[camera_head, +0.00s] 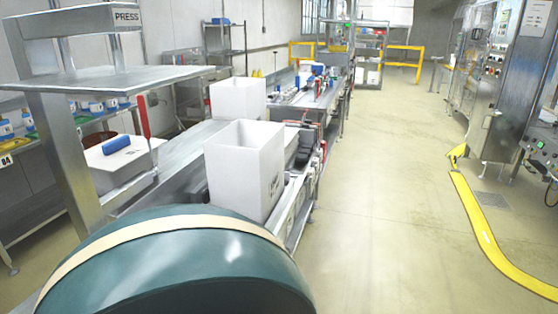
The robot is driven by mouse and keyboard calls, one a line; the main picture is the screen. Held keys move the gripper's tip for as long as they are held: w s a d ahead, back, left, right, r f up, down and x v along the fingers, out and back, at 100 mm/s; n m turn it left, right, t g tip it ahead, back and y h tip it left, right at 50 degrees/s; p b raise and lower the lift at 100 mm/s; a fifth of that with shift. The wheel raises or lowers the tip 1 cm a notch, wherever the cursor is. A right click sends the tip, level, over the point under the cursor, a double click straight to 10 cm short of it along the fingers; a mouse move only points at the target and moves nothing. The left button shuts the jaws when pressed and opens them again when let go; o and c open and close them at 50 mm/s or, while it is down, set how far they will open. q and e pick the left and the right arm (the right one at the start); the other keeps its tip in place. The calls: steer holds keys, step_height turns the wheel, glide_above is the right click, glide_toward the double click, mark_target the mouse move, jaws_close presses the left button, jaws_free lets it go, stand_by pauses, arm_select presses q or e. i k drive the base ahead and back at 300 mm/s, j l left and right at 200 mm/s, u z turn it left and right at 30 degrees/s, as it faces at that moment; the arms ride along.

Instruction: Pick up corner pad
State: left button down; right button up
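I cannot pick out a corner pad for certain in the head view. A small blue block (116,144) lies on top of a white box (125,172) at the left, but I cannot tell if it is a pad. An open white box (238,175) stands upright on the metal conveyor line in the middle. A second white box (236,100) stands farther back on the line. I cannot see inside the bottoms of either. Neither of my grippers is in view.
A metal press frame (60,130) labelled PRESS stands at the left. A far bench (300,95) carries several small items. A yellow floor rail (480,225) runs along machines (500,80) on the right. The floor between is clear. The lower left is blocked from view.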

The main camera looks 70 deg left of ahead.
mark_target(302, 158)
steer(key=u, duration=2)
steer(key=i+l, duration=0.25)
steer(key=i, duration=0.25)
steer(key=i+l, duration=0.25)
steer(key=i, duration=0.2)
steer(key=i+l, duration=0.25)
steer(key=i, duration=0.25)
steer(key=i+l, duration=0.25)
steer(key=i, duration=0.2)
steer(key=i+l, duration=0.25)
steer(key=i, duration=0.25)
steer(key=i+l+u, duration=0.1)
steer(key=i+l, duration=0.25)
steer(key=i, duration=0.25)
steer(key=i+l+u, duration=0.15)
steer(key=i+l, duration=0.25)
steer(key=i, duration=0.2)
steer(key=i+u, duration=0.1)
steer(key=u, duration=2.1)
